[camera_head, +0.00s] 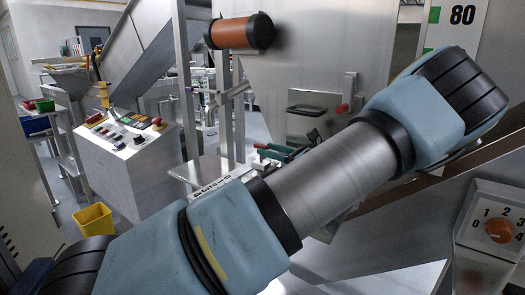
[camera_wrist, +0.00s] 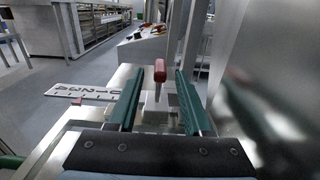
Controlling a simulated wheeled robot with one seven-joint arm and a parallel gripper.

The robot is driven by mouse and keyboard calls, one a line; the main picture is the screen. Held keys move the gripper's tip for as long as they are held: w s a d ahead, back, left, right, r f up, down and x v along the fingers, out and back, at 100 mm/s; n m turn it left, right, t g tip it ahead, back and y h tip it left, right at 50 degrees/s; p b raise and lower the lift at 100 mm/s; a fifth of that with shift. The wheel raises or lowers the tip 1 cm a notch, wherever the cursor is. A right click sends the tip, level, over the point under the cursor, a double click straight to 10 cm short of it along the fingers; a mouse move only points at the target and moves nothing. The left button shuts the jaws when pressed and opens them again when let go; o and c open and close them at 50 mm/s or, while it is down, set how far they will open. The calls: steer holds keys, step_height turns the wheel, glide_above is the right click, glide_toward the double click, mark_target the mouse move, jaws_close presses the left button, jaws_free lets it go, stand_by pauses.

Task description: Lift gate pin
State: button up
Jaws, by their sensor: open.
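A pin with a red grip (camera_wrist: 160,70) stands upright in the middle of the wrist view, with a paler shank below the grip. My gripper (camera_wrist: 160,82) has two dark green fingers, spread apart and pointing forward, one on each side of the pin in the picture. The gap between the fingers and the pin shows on both sides, and neither finger looks in contact with it. In the head view, my gripper (camera_head: 279,153) is small, beside the grey hopper panel and partly hidden behind my arm.
A white numbered scale plate (camera_wrist: 85,90) lies left of the fingers. A smooth metal wall (camera_wrist: 270,90) rises close on the right. In the head view, a red-handled lever (camera_head: 342,108) is on the hopper, a control console (camera_head: 125,150) stands left, and a yellow bin (camera_head: 94,219) is on the floor.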

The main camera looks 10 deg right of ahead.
steer(key=b+v, duration=0.1)
steer(key=v, duration=0.6)
steer(key=shift+s+d, duration=0.1)
